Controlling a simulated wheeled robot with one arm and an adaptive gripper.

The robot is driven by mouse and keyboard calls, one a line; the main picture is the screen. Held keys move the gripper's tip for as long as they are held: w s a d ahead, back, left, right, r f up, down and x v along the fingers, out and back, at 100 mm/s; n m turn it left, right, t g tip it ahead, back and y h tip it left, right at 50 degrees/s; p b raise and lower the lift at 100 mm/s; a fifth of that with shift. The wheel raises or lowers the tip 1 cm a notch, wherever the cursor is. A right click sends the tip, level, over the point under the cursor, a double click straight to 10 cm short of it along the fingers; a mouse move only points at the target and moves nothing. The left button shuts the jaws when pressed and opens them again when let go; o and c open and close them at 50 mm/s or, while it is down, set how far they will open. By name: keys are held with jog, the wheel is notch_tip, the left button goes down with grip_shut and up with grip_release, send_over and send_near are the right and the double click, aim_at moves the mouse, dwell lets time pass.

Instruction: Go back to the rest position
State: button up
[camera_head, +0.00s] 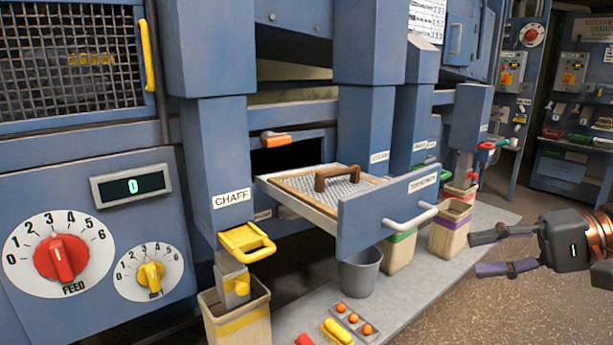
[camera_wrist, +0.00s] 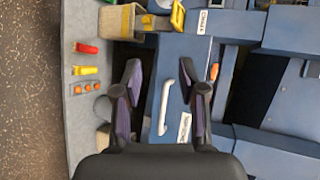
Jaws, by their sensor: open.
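My gripper (camera_head: 505,252) is at the right edge in the head view, open and empty, its fingers pointing left toward the machine. In the wrist view my gripper (camera_wrist: 162,95) shows two spread fingers with the white drawer handle (camera_wrist: 167,97) visible between them, farther off. In the head view the blue-fronted drawer (camera_head: 362,222) is pulled out of the machine, with a mesh screen (camera_head: 312,187) and a brown handle (camera_head: 337,174) in it. My gripper is apart from the drawer's white handle (camera_head: 410,217), to its right.
A grey ledge (camera_head: 400,304) runs along the machine with a yellow-banded bin (camera_head: 237,322), a grey bucket (camera_head: 360,272) and other bins. A small tray of orange balls (camera_head: 352,321) and a yellow brush-like item (camera_head: 337,332) lie there. Open floor (camera_head: 480,310) is at lower right.

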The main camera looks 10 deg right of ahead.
jog(key=s+a+r+n+g+h+p, duration=0.1)
jog(key=s+a+n+g+h+p, duration=0.15)
jog(key=a+p, duration=0.4)
jog(key=s+a+r+n+g+h+p, duration=0.1)
jog(key=s+a+g+h+p, duration=0.2)
jog(key=a, duration=0.6)
jog(key=s+d+f+n+g+h+p, duration=0.2)
jog(key=s+h+p, duration=0.4)
jog(key=s+p, duration=0.5)
jog(key=p, duration=0.2)
jog(key=shift+s+d+f+h+p, duration=0.2)
jog(key=shift+s+d+h+p, duration=0.05)
jog(key=shift+d+h+p, duration=0.15)
